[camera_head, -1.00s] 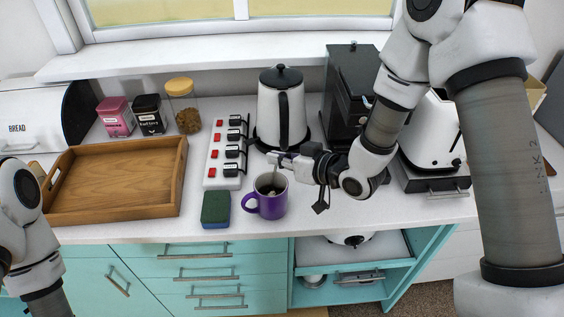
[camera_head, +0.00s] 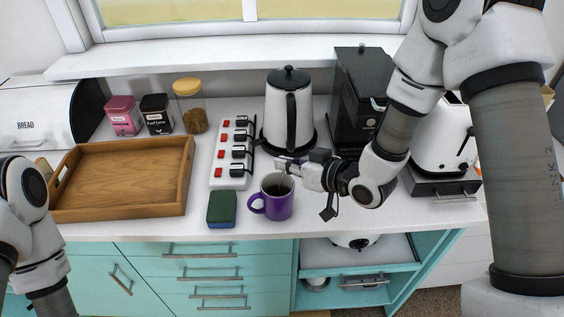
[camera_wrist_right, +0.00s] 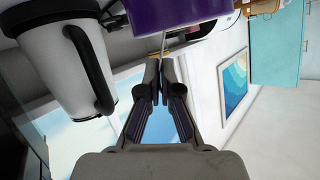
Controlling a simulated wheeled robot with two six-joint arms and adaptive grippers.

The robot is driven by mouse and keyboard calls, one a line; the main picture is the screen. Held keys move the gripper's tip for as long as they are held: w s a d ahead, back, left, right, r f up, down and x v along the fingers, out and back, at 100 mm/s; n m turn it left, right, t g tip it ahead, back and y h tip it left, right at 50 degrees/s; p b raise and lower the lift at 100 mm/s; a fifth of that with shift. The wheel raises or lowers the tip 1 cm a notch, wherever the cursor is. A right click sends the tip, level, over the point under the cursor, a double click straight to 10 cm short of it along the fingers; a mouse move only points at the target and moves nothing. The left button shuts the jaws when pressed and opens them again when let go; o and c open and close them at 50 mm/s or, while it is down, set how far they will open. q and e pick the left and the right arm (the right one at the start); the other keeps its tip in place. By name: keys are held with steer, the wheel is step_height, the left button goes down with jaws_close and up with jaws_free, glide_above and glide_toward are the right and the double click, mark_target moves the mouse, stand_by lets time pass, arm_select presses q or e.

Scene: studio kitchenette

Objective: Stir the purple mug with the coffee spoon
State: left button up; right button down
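The purple mug (camera_head: 279,208) stands upright on the white counter, its handle to the left. It also shows upside down at the top of the right wrist view (camera_wrist_right: 170,14). My right gripper (camera_head: 280,163) is just above and behind the mug's rim. In the right wrist view its fingers (camera_wrist_right: 161,66) are closed together on the thin metal handle of the coffee spoon (camera_wrist_right: 164,40). The spoon reaches down into the mug, and its bowl is hidden inside. Only links of my left arm show at the left edge; its gripper is out of view.
A kettle (camera_head: 288,110) stands close behind my right gripper. A power strip (camera_head: 232,152) and a green-topped sponge (camera_head: 221,207) lie left of the mug. A wooden tray (camera_head: 122,173) is further left; a coffee machine (camera_head: 359,95) and toaster (camera_head: 443,140) are right.

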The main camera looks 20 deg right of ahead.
steer(key=shift+w+a, duration=0.15)
steer(key=shift+a, duration=0.1)
step_height(320, 180, up, 10)
steer(key=w+d+p, duration=0.1)
steer(key=p, duration=0.7)
steer(key=shift+d+f, duration=0.25)
steer(key=shift+w, duration=0.15)
step_height(320, 180, up, 5)
steer(key=p, duration=0.4)
